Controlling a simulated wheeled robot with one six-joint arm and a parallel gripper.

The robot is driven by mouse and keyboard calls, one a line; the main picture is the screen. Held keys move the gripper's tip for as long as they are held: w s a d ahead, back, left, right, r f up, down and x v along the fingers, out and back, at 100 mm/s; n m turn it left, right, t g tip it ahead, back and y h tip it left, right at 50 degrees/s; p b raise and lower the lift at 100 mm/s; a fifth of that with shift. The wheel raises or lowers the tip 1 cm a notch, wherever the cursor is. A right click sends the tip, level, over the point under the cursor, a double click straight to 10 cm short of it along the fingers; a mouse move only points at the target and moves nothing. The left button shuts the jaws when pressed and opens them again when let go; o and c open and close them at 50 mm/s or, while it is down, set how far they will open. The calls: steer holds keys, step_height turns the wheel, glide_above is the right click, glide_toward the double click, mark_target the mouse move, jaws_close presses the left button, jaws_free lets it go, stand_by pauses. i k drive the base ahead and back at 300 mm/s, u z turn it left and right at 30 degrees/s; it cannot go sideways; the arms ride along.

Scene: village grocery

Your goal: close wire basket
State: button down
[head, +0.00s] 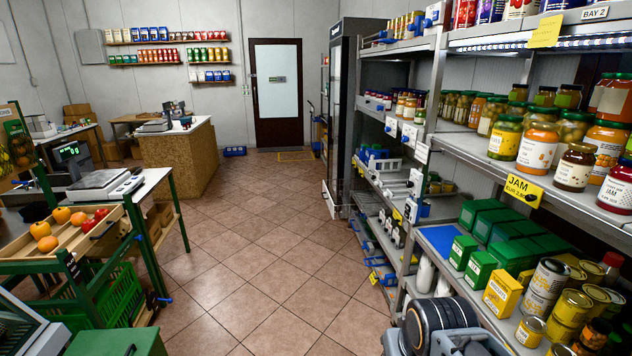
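I cannot make out a wire basket with certainty. A white slatted or wire-like piece (385,165) sits on a middle shelf of the grey rack on the right, among blue and white items, but it is too small to tell its shape or whether it is pulled out. A pale low part (329,199) juts out at the foot of the tall dark-framed cooler, and its kind is also unclear. My arm shows at the bottom right as a dark rounded joint. My gripper's fingers are not visible.
Jars, tins and green boxes (484,268) fill the near right shelves (470,150). A fruit stand (60,258) and green crate (118,295) stand at left. A counter (180,155) is farther back. The tiled aisle (265,260) is clear toward the door (276,92).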

mark_target(350, 196)
steer(key=z, duration=0.25)
steer(key=i, duration=2.15)
steer(key=u, duration=0.55)
steer(key=i, duration=2.25)
steer(key=u, duration=0.95)
steer(key=i, duration=0.5)
steer(key=u, duration=0.15)
